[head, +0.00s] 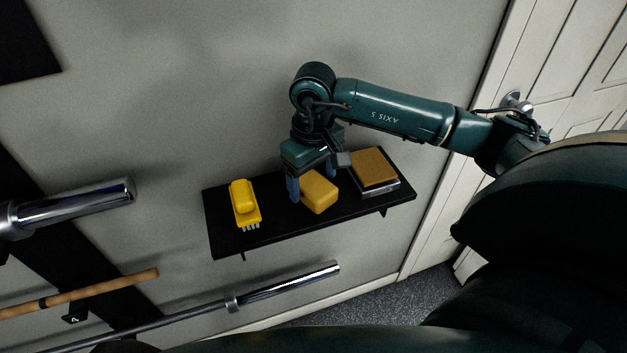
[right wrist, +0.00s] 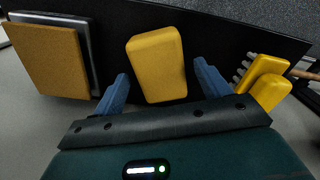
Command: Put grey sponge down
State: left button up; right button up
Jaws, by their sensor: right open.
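No grey sponge shows in either view. A yellow rounded block (head: 319,192), which looks like a sponge, rests on a black wall shelf (head: 285,228). My right gripper (head: 313,181) is open at the block, pointing down at the shelf. In the right wrist view, the yellow block (right wrist: 157,62) lies between and beyond the open fingers (right wrist: 162,72), with a visible gap on both sides. Nothing is held. My left gripper is not in view.
A yellow brush (head: 243,204) with pale bristles lies at the shelf's left end. An orange-brown slab (head: 375,166) sits on a grey item at the right end. Metal bars (head: 290,283) are below and left of the shelf. A white door (head: 545,70) is at right.

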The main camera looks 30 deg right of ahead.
aim_at(314, 183)
notch_tip(314, 183, up, 11)
jog(key=b, duration=0.1)
jog(key=shift+f+b, duration=0.15)
jog(key=shift+b, duration=0.15)
dwell(0.4)
